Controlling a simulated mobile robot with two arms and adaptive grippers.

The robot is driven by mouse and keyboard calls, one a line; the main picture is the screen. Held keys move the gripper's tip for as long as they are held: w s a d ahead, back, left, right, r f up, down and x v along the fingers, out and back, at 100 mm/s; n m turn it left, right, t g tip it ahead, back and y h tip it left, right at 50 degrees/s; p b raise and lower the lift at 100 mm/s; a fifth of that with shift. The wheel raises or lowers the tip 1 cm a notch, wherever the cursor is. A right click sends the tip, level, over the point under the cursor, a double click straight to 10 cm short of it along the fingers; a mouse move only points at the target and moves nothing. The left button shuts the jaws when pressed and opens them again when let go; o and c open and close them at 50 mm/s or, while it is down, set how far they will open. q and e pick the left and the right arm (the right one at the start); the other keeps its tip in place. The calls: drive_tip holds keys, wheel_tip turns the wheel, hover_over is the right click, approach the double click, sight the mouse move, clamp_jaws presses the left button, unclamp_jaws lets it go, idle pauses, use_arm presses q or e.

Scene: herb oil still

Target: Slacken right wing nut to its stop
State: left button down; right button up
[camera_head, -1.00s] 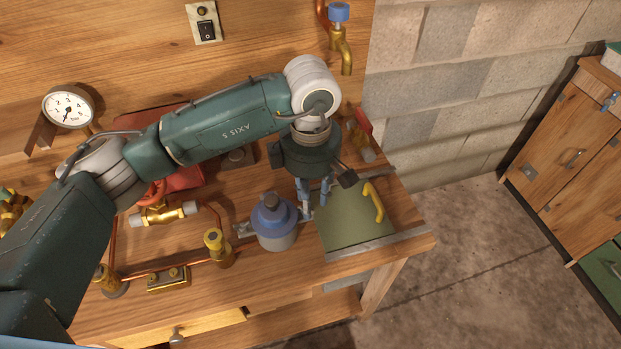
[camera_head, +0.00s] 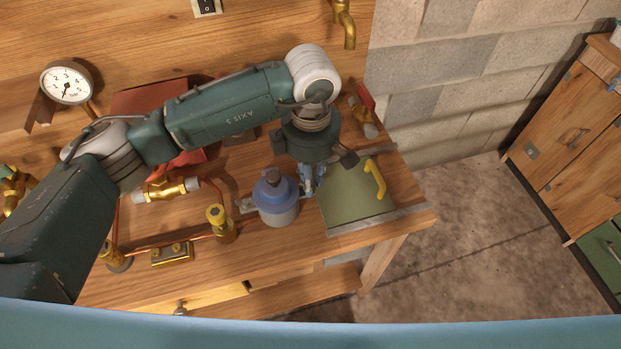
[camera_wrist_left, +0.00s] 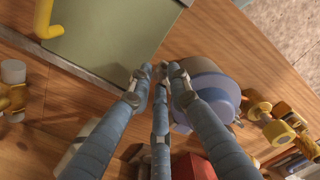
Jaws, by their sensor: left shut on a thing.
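A jar-like vessel with a blue lid (camera_head: 272,186) stands on the bench, with a metal bracket (camera_head: 243,206) showing at its left side. My left gripper (camera_head: 311,188) points down just right of the vessel. In the left wrist view its blue fingers (camera_wrist_left: 158,78) come together beside the blue-rimmed vessel (camera_wrist_left: 208,88). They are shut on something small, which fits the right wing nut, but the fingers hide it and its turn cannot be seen. My right gripper is not in view.
A green plate (camera_head: 345,205) with a yellow handle (camera_head: 375,180) lies right of the gripper. A brass valve (camera_head: 220,222) and copper pipes lie left of the vessel. A pressure gauge (camera_head: 66,83) is at the back left. Floor is open right of the bench.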

use_arm(q)
drive_tip(key=shift+s+d+n, duration=0.2)
drive_tip(key=shift+d+n, duration=0.05)
drive_tip(key=shift+n, duration=0.25)
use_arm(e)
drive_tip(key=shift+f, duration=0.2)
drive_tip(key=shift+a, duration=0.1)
